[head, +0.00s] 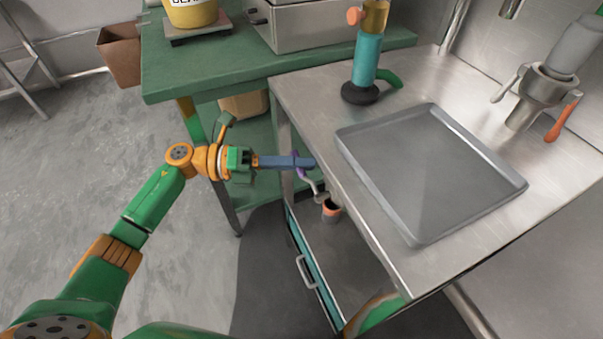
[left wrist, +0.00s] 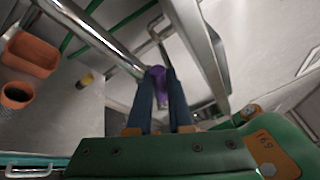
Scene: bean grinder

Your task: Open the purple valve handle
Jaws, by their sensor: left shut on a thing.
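The purple valve handle (head: 297,156) is under the near left edge of the steel table, mostly hidden by my gripper in the head view. My left gripper (head: 308,162) reaches it from the left and is shut on it. In the left wrist view the purple handle (left wrist: 156,73) shows between the tips of the two blue fingers (left wrist: 160,88). A bent metal pipe (head: 314,188) shows just below the handle in the head view. My right gripper is not in view.
The steel table (head: 303,97) overhangs the handle and carries a grey tray (head: 430,175) and a teal grinder (head: 366,62). A drawer with a pale handle (head: 305,272) stands open below. A green table (head: 210,68) is behind. Open floor lies left.

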